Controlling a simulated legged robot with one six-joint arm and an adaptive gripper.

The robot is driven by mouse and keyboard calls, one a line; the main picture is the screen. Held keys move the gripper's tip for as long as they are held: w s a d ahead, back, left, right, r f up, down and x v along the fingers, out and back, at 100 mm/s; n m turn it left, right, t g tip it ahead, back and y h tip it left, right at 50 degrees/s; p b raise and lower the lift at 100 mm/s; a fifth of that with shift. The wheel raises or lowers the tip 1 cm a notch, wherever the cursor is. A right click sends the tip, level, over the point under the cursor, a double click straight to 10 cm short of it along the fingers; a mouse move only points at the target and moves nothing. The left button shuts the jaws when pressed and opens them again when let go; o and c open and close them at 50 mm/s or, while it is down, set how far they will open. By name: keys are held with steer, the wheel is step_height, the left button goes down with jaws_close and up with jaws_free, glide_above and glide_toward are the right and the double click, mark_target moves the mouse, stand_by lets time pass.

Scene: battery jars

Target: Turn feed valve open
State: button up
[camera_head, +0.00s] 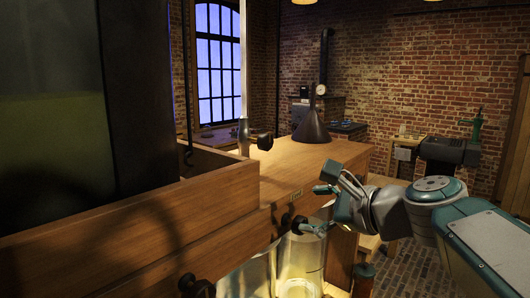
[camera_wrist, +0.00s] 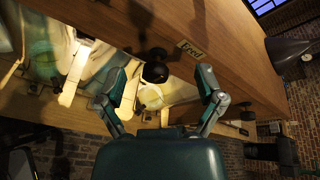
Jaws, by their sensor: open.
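The feed valve is a dark round knob (camera_head: 287,220) on the front of the wooden bench, just below a small label plate. In the wrist view the dark knob (camera_wrist: 155,70) sits beside a plate reading "Feed" (camera_wrist: 190,49). My gripper (camera_head: 315,209) is open and faces the bench front from the right. In the wrist view the knob shows between the spread fingertips of my gripper (camera_wrist: 159,86), a little beyond them. I see no contact between fingers and knob. The knob's turn position cannot be told.
A lit glass jar (camera_head: 302,268) stands below the knob, close under my lower finger. Another dark knob (camera_head: 192,287) is at the lower left, and a tap (camera_head: 262,140) stands on the bench. A dark funnel (camera_head: 312,125) rests on the bench top. A brick wall is behind.

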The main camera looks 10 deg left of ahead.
mark_target(269, 144)
steer(key=w+a+r+m+t+y, duration=0.1)
steer(key=w+r+m+t+y, duration=0.15)
steer(key=w+r+m, duration=0.45)
steer(key=shift+n+g+y, duration=0.35)
steer(key=shift+n+y, duration=0.05)
steer(key=shift+y, duration=0.05)
steer(key=x, duration=0.7)
steer(key=s+r+x, duration=0.1)
steer(key=x, duration=0.2)
steer(key=shift+w+a, duration=0.3)
steer(key=shift+a, duration=0.35)
steer(key=shift+c, duration=0.3)
steer(key=c, duration=1.1)
